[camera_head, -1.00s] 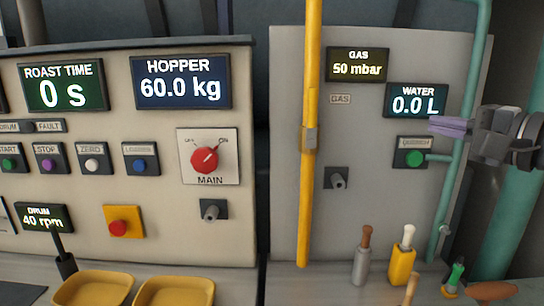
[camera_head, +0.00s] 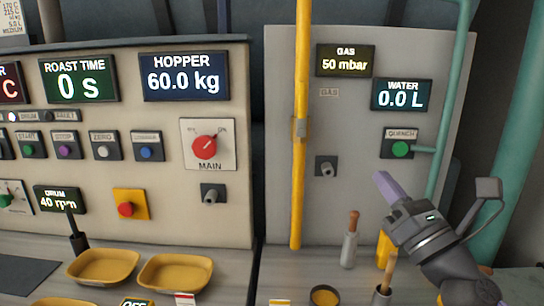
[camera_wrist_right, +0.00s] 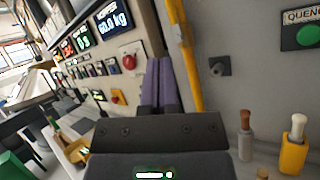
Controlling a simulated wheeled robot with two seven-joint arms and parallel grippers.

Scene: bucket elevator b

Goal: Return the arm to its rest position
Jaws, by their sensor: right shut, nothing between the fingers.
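My right gripper (camera_head: 383,186) is in front of the grey panel (camera_head: 280,190), below and left of the green quench button (camera_head: 401,149) in the head view. Its purple fingers point up and to the left. In the right wrist view the two fingers (camera_wrist_right: 158,72) lie side by side, shut, with nothing between them. They touch nothing that I can make out. My left gripper is not in view.
A yellow gas pipe (camera_head: 299,190) runs down the panel left of my gripper. A brown-handled tool (camera_head: 351,232) and a yellow holder (camera_head: 384,248) stand on the counter beside my arm.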

